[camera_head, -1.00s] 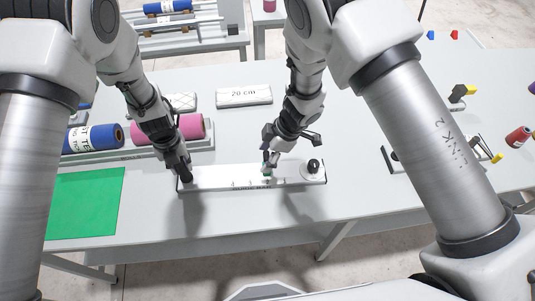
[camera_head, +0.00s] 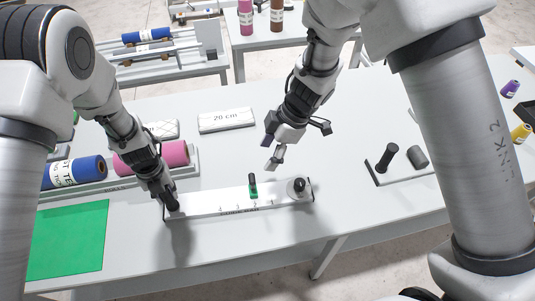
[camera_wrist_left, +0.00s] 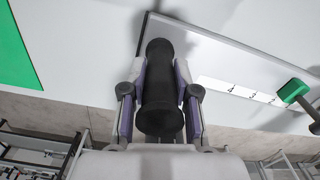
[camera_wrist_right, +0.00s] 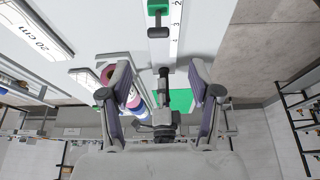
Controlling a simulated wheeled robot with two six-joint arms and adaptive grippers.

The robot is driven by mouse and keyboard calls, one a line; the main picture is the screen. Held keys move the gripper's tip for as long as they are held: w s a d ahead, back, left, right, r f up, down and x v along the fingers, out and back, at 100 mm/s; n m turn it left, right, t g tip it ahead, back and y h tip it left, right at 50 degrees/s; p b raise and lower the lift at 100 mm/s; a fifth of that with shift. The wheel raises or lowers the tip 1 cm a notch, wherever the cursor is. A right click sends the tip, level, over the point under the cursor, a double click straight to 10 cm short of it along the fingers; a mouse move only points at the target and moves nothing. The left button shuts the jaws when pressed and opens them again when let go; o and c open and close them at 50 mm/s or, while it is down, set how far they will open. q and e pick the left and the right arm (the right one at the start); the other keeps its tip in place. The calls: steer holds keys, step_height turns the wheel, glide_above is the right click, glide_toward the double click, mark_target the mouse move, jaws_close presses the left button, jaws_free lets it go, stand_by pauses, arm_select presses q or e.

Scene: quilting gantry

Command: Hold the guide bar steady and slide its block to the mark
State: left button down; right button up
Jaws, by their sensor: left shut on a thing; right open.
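The white guide bar (camera_head: 215,203) lies on the table with a numbered scale along its front edge. Its green block (camera_head: 254,193) with a black upright peg sits on the bar, right of the middle; the block also shows in the left wrist view (camera_wrist_left: 293,90) and at the top of the right wrist view (camera_wrist_right: 158,7). My left gripper (camera_head: 170,204) is shut on the black post (camera_wrist_left: 161,90) at the bar's left end. My right gripper (camera_head: 275,150) is open and empty, above and behind the bar, apart from the block. A black knob (camera_head: 299,184) stands at the bar's right end.
A green mat (camera_head: 68,240) lies at the left. Blue (camera_head: 75,172) and pink (camera_head: 170,153) rolls sit in a tray behind my left gripper. A white block marked 20 cm (camera_head: 227,120) lies behind. A small stand with black cylinders (camera_head: 388,157) is at the right.

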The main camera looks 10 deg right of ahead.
steer(key=shift+m, duration=0.3)
steer(key=c, duration=1)
steer(key=a+r+m, duration=0.1)
steer(key=a+r+m+g+y, duration=0.1)
steer(key=m, duration=0.1)
steer(key=a+m+y, duration=0.1)
steer(key=shift+s+r, duration=0.25)
steer(key=shift+r, duration=0.15)
jaws_close()
steer(key=w+d+f+m+y, duration=0.2)
steer(key=w+d+m+y, duration=0.1)
steer(key=d+m+y, duration=0.6)
steer(key=s+d+f+m+t, duration=0.1)
steer(key=s+d+f+m, duration=0.2)
steer(key=d+f+m, duration=0.4)
steer(key=a+f+n, duration=0.1)
steer(key=a, duration=0.3)
steer(key=a+f, duration=0.2)
steer(key=a, duration=0.3)
steer(key=a+f+n, duration=0.1)
steer(key=a, duration=0.4)
steer(key=shift+w+f+n+h, duration=0.25)
steer(key=shift+w+n+h, duration=0.05)
steer(key=shift+w, duration=0.1)
